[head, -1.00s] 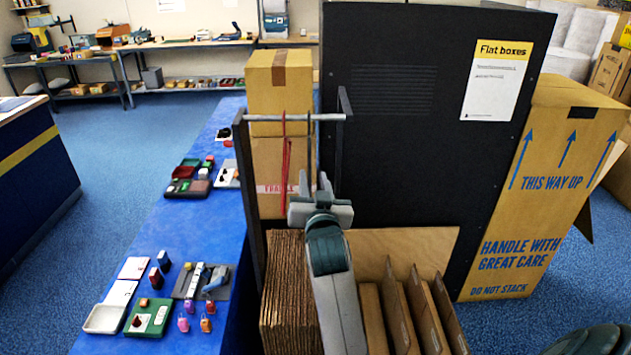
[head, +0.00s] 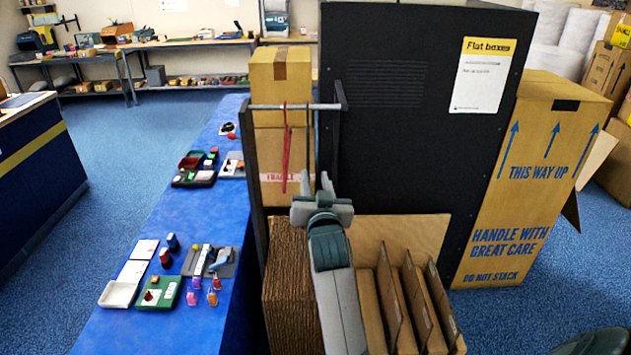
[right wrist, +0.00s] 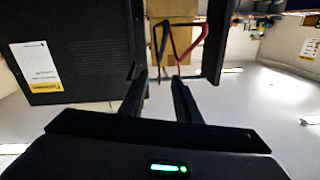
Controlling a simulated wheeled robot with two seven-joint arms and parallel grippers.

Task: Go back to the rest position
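My right gripper (head: 315,182) points away from me in the head view, in front of the rack with the metal rail (head: 295,106). In the right wrist view its two fingers (right wrist: 160,88) stand apart with nothing between them, so it is open and empty. A red looped strap or hook (head: 285,150) hangs from the rail, beyond the gripper. It also shows in the right wrist view (right wrist: 197,42), past the fingertips and beside a dark one. My left gripper is not in view.
A black cabinet (head: 420,150) and tall carton (head: 535,190) are at right. A blue table (head: 190,230) with small items is at left. Blue floor is clear further left.

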